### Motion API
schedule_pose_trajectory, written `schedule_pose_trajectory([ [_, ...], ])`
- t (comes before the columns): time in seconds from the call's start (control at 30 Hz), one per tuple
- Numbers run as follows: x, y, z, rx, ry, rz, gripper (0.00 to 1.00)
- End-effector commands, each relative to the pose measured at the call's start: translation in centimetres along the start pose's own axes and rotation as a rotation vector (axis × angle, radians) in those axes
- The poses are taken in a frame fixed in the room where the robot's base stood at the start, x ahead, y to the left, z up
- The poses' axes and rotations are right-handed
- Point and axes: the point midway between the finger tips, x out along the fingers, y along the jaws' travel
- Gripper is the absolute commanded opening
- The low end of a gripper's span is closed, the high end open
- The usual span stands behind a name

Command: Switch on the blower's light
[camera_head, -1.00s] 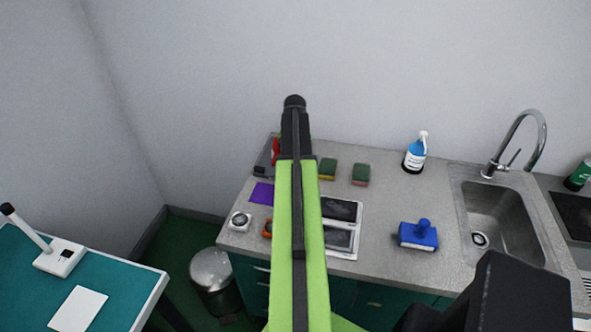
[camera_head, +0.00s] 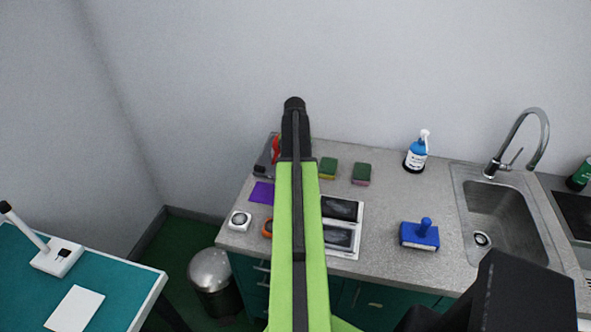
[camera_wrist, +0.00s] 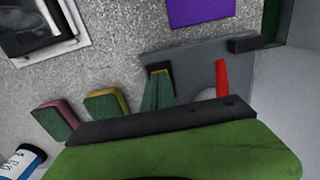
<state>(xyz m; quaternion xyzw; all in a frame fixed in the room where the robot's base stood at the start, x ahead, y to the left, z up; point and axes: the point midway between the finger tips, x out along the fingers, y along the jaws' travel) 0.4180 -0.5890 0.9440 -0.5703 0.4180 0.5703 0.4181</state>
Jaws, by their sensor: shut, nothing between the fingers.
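No thing in view can be told for sure as the blower, and no lit light shows. A small white box with a round face (camera_head: 240,220) stands at the counter's left front. A white device with a black switch and a slanted stalk (camera_head: 57,257) stands on the teal bench, left of my arm. My gripper (camera_head: 294,103) is shut and empty, reaching out over the back of the counter.
The grey counter (camera_head: 385,200) holds sponges (camera_head: 361,173), a purple sheet (camera_head: 262,193), a framed panel (camera_head: 341,237), a blue stamp-like block (camera_head: 419,236) and a spray bottle (camera_head: 416,153). A sink (camera_head: 500,212) is at right. A metal bin (camera_head: 210,271) stands between bench (camera_head: 115,285) and counter.

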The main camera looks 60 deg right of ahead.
Motion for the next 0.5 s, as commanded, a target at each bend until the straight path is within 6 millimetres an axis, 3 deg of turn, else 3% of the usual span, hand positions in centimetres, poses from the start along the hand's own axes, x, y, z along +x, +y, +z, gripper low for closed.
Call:
schedule_pose_trajectory([
  [0.27, 0.1, 0.0, 0.0, 0.000, 0.000, 0.000, 0.00],
  [0.5, -2.1, 0.0, 0.0, 0.000, 0.000, 0.000, 0.00],
])
